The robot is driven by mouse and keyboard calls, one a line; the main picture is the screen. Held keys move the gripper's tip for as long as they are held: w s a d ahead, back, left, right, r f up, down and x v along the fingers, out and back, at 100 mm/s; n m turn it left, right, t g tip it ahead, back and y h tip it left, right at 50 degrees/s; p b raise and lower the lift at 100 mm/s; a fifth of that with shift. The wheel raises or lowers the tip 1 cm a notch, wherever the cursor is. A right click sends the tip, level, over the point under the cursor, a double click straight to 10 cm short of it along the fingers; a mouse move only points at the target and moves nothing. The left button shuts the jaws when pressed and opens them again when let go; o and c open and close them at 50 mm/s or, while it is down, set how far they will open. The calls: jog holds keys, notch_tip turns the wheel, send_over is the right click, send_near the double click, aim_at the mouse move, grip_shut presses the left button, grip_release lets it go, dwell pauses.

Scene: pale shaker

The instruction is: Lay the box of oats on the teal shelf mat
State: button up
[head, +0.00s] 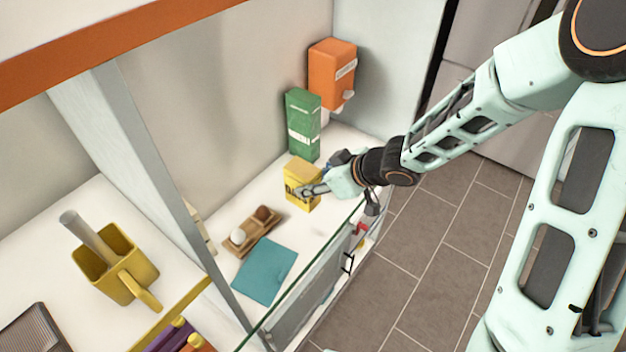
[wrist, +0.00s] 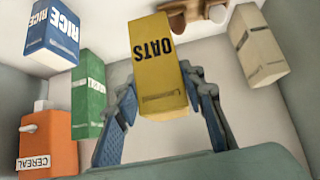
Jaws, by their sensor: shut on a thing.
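The yellow box of oats (head: 301,184) is upright near the shelf's front in the head view. In the wrist view the box of oats (wrist: 156,62) sits between the two fingers, its lettering upside down. My gripper (head: 312,190) is shut on it; the fingers also show in the wrist view (wrist: 165,105). I cannot tell whether the box touches the shelf. The flat teal shelf mat (head: 265,271) lies bare to the left and nearer the camera, apart from the box.
A wooden tray (head: 248,240) with small round items lies behind the mat. A green box (head: 303,130) and an orange cereal box (head: 331,75) stand further back. The wrist view adds a blue rice box (wrist: 53,37) and a beige box (wrist: 258,50). A glass edge (head: 318,257) borders the front.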

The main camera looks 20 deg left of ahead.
dwell(0.4)
jog(key=shift+f+b, duration=5.5)
jog(key=shift+f, duration=1.2)
jog(key=shift+f, duration=0.25)
jog(key=o, duration=1.3)
jog(key=shift+d, duration=0.1)
jog(key=v, duration=1.2)
